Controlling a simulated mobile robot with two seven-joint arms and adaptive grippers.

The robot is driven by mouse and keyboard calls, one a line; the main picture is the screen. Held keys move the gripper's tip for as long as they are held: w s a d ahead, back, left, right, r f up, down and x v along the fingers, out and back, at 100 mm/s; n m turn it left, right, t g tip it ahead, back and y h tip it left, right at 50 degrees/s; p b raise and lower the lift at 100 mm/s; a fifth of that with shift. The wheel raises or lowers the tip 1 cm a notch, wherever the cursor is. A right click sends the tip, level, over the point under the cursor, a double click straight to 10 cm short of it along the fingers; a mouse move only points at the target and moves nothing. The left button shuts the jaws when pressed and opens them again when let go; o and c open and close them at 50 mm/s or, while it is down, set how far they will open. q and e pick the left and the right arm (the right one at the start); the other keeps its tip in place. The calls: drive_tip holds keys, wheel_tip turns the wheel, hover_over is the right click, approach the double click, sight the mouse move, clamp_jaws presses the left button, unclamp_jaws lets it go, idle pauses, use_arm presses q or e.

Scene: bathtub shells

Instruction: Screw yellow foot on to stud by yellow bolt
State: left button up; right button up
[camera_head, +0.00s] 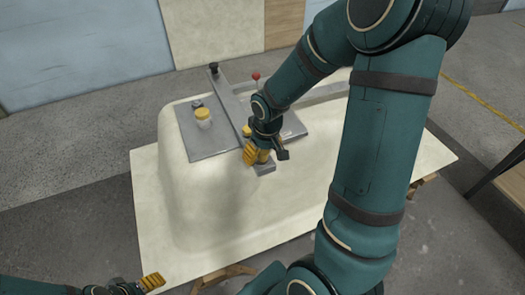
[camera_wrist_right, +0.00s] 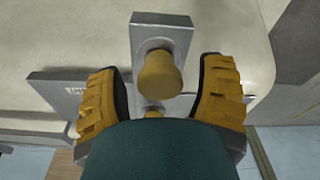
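The right gripper (camera_head: 257,155) is over the near end of a grey metal bar on the upturned tub shell. In the right wrist view its yellow ribbed fingers (camera_wrist_right: 160,100) are apart, on either side of a yellow rounded cylinder (camera_wrist_right: 160,74) on the bar's end plate (camera_wrist_right: 165,35). Gaps show between it and both fingers. I cannot tell whether this is the foot or the bolt. A second yellow piece (camera_wrist_right: 153,108) is partly hidden behind it. A pale jar-like piece with a yellow top (camera_head: 203,117) stands on the grey plate. The left gripper (camera_head: 152,282) is low at the left, its opening unclear.
The cream tub shell (camera_head: 200,205) lies on a pale board (camera_head: 150,205). The grey plate (camera_head: 190,140) and long bar (camera_head: 228,95) lie on top, with a black knob (camera_head: 213,68) and a red ball (camera_head: 256,77). A dark table edge (camera_head: 500,170) is at the right.

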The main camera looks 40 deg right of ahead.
sight(266, 154)
wheel_tip(266, 154, up, 12)
drive_tip(key=s, duration=0.1)
drive_tip(key=shift+s, duration=0.35)
drive_tip(key=shift+a, duration=0.1)
idle(0.4)
